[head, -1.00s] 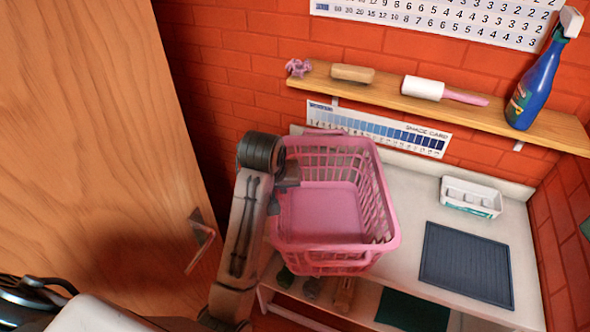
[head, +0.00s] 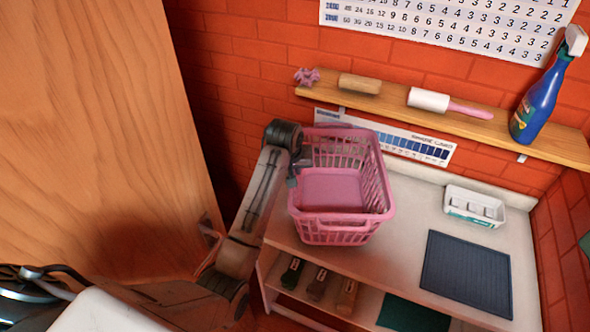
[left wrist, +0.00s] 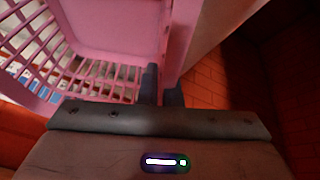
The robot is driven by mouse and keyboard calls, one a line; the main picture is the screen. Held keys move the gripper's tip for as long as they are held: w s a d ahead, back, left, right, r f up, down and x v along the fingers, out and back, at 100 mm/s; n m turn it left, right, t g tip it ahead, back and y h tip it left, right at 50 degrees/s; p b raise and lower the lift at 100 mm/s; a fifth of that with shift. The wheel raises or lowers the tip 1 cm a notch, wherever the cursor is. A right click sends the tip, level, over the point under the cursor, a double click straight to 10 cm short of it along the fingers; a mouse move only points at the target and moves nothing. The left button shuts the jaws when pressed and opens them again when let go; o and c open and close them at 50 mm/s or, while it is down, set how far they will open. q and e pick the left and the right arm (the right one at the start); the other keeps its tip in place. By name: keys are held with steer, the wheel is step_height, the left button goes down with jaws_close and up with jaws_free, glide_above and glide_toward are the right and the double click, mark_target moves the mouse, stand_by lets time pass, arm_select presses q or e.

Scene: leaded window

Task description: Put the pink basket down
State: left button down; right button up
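The pink basket (head: 345,222) is empty and roughly upright in the head view, over the left part of the white bench (head: 405,235). I cannot tell whether its bottom touches the bench top. My left gripper (head: 297,172) is at the basket's left side. In the left wrist view its two dark fingers (left wrist: 161,88) are on either side of the basket's pink wall (left wrist: 105,25), shut on it. The fingertips are partly hidden by the basket in the head view. My right gripper is not in view.
A blue-grey mat (head: 466,273) and a white divided tray (head: 474,206) lie on the bench at right. A wooden shelf (head: 390,105) above holds a roller (head: 428,100) and a blue spray bottle (head: 538,105). A wooden door (head: 95,130) stands at left. Several items lie underneath the bench top.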

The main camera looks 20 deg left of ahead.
arm_select(q)
steer(key=shift+f+p, duration=0.35)
steer(key=shift+f, duration=0.45)
steer(key=c, duration=2.1)
jaws_free()
steer(key=shift+f, duration=0.2)
steer(key=o, duration=0.5)
steer(key=shift+s, duration=0.1)
steer(key=shift+r, duration=0.1)
